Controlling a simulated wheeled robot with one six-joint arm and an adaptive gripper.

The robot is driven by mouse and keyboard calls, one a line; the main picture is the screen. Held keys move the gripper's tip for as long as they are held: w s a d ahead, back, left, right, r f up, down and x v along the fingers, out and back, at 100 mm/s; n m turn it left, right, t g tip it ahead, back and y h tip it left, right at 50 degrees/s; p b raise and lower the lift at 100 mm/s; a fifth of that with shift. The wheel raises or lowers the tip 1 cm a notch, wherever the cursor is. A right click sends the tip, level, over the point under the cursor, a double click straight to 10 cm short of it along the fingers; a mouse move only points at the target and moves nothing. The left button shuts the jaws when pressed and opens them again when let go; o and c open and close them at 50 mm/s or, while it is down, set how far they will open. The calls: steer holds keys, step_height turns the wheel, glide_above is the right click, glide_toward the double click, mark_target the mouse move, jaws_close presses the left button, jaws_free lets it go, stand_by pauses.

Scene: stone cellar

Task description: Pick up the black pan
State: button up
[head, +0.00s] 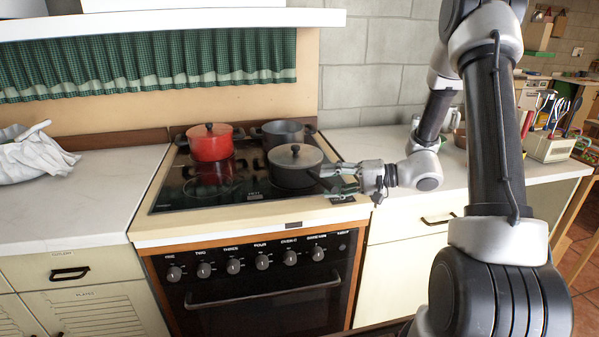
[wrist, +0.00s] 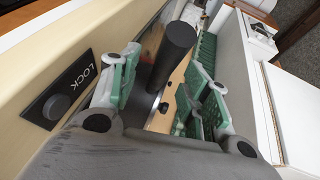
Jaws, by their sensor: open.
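The black pan (head: 295,178) sits on the front right of the black glass hob, with a dark lid with a round knob on top. My gripper (head: 327,178) is at the pan's right side, reaching in from the right, with its fingers open. In the wrist view a thick black handle (wrist: 172,52) stands between the two green-padded fingers, with a gap on either side visible. It looks like the pan's handle; its join to the pan is hidden. The pan still rests on the hob.
A red lidded pot (head: 210,143) stands back left on the hob (head: 185,195), and a dark pot (head: 283,131) stands behind the pan. White counters (head: 85,200) lie on both sides; a white cloth (head: 35,155) is far left. A LOCK knob (wrist: 58,107) is near my gripper.

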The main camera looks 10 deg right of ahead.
steer(key=shift+a, duration=0.15)
jaws_close()
steer(key=shift+w, duration=0.1)
